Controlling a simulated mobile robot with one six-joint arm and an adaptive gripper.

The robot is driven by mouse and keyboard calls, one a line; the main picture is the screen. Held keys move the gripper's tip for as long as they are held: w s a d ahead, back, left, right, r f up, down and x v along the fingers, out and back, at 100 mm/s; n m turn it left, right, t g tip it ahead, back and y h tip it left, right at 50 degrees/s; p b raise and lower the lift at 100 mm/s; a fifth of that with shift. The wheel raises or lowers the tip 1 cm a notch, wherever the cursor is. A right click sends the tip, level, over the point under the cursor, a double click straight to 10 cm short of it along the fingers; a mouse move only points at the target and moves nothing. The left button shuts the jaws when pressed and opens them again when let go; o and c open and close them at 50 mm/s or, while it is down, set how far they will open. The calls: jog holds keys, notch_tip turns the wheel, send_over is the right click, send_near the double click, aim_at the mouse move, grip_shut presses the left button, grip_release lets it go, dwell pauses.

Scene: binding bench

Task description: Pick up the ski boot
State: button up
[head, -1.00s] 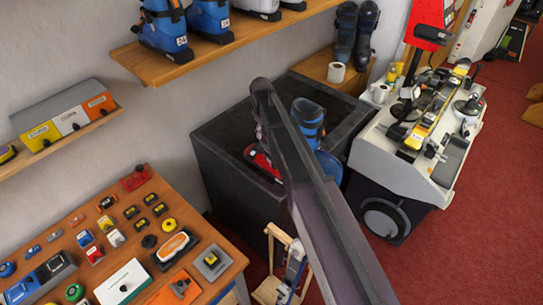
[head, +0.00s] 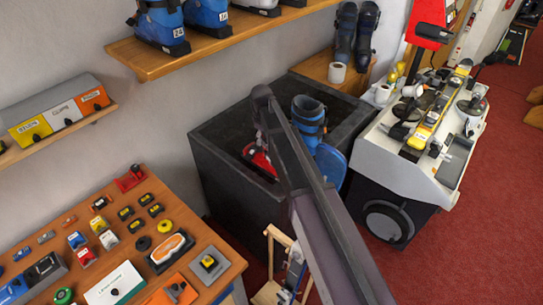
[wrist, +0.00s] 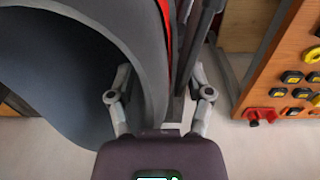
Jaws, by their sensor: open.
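A blue ski boot (head: 309,112) with dark straps stands upright in the dark grey bin (head: 222,165), its upper part showing above the rim. My arm crosses in front of the bin and hides part of its inside; the gripper end is hidden in the head view. In the wrist view my gripper (wrist: 161,78) is open. A large grey curved surface (wrist: 75,45) with a red edge fills the left and reaches in between the fingers, close to the camera. I cannot tell which object it is, or whether the fingers touch it.
A red object (head: 258,160) lies in the bin, and a blue rounded piece (head: 331,165) shows beside the boot. More blue boots (head: 163,27) stand on the wooden shelf (head: 160,62). A workbench (head: 220,280) with bindings is at lower left, a grey-white machine (head: 395,155) at right.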

dwell(0.4)
grip_shut()
jog(key=shift+w+r, duration=0.1)
jog(key=shift+r, duration=0.15)
notch_tip(320, 180, up, 17)
jog(key=p, duration=1.8)
jog(key=shift+r, duration=0.2)
jog(key=shift+a, duration=0.1)
dwell(0.5)
